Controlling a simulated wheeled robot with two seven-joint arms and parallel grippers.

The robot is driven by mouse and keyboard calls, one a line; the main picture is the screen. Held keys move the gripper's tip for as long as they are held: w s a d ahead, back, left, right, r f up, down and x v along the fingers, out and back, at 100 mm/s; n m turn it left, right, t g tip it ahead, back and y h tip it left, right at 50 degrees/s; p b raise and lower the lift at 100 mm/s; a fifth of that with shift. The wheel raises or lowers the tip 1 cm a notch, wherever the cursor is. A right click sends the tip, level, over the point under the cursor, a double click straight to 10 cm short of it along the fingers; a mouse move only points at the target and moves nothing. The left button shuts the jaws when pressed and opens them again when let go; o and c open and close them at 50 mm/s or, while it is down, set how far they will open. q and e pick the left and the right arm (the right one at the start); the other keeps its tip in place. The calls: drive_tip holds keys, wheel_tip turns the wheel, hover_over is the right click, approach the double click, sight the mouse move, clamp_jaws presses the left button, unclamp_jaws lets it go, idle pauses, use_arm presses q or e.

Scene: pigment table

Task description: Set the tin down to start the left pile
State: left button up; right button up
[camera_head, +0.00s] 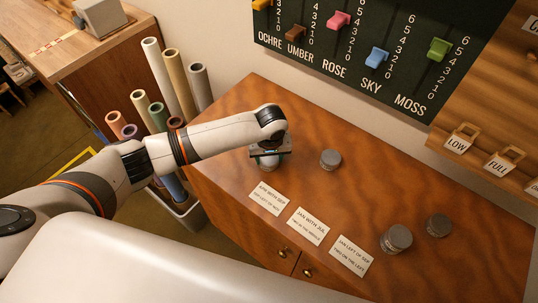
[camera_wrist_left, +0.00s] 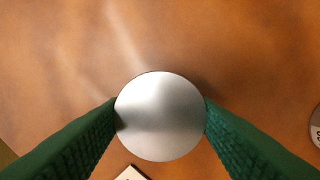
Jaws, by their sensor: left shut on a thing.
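My left gripper (camera_head: 268,155) is at the left part of the wooden table (camera_head: 400,180), shut on a round grey tin (camera_head: 269,163). In the left wrist view the tin's plain silver lid (camera_wrist_left: 160,116) sits between my two green fingers, which touch its sides. I cannot tell whether the tin touches the tabletop. Another grey tin (camera_head: 330,159) stands to the right of it. Two more tins stand at the right, a taller one (camera_head: 396,239) and a smaller one (camera_head: 438,225). My right gripper is not in view.
Three white cards lie along the front edge: a left card (camera_head: 267,198), a middle card (camera_head: 307,226) and a right card (camera_head: 350,255). A bin of rolled tubes (camera_head: 172,90) stands left of the table. A dark slider board (camera_head: 385,50) hangs behind. The table's middle is clear.

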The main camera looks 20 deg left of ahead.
sight(270, 163)
use_arm(q)
drive_tip(key=o, duration=1)
drive_tip(key=shift+f, duration=0.1)
drive_tip(key=r, duration=0.4)
drive_tip(key=s+r, duration=0.1)
drive_tip(key=r, duration=0.3)
drive_tip(key=r+b, duration=0.1)
drive_tip(key=r, duration=0.3)
drive_tip(key=shift+s+d+r, duration=0.1)
drive_tip(key=shift+s+d, duration=0.25)
drive_tip(key=shift+d, duration=0.05)
